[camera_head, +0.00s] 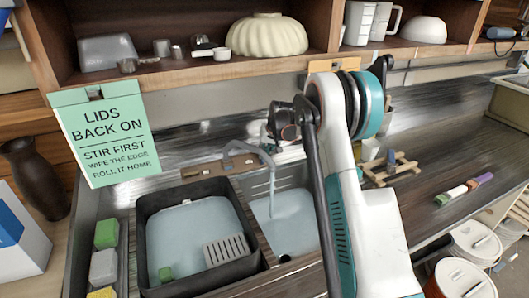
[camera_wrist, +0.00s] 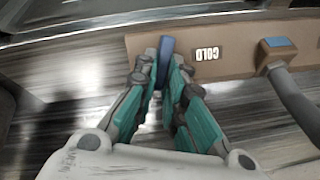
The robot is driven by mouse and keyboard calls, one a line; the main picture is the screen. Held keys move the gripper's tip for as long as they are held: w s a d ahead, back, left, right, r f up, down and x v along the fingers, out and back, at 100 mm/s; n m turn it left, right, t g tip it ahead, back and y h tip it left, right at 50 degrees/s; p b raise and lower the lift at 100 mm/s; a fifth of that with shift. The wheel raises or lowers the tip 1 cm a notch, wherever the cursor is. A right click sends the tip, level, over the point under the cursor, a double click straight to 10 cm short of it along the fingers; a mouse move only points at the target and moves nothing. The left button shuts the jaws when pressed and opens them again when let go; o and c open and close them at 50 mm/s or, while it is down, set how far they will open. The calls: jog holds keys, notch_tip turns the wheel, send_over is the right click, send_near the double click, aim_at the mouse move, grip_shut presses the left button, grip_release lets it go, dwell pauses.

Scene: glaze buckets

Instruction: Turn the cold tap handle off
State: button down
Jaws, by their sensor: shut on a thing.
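In the wrist view, my gripper (camera_wrist: 165,66) is shut on the narrow blue tap handle (camera_wrist: 167,46), with one teal finger on each side of it. The handle's lower part is hidden between the fingers. A "COLD" label (camera_wrist: 207,54), upside down here, is just right of the handle on the brown tap board (camera_wrist: 236,58). The grey spout (camera_wrist: 296,104) is further right, by a blue square. In the head view, the spout (camera_head: 268,158) arches over the sink basin (camera_head: 285,222); my arm hides the gripper's tips and the handle.
A dark tub (camera_head: 150,266) of water with a slotted grey piece is left of the basin. Sponges (camera_head: 106,234) line the left edge. A shelf (camera_head: 200,72) with bowls and cups overhangs the counter, and a green "LIDS BACK ON" sign (camera_head: 110,140) hangs from it. White buckets (camera_head: 463,280) stand lower right.

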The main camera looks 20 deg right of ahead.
jog(key=m, duration=0.4)
jog(key=shift+s+d+f+y+b, duration=0.15)
jog(key=shift+d+y+b, duration=0.2)
jog(key=shift+y, duration=0.05)
jog(key=shift+s+d+m+t+y, duration=0.1)
jog(key=shift+m+t+y, duration=0.25)
jog(key=shift+m, duration=1.15)
jog(key=c, duration=1.7)
grip_release()
jog(key=shift+o, duration=0.2)
jog(key=v, duration=0.7)
jog(key=shift+s, duration=0.2)
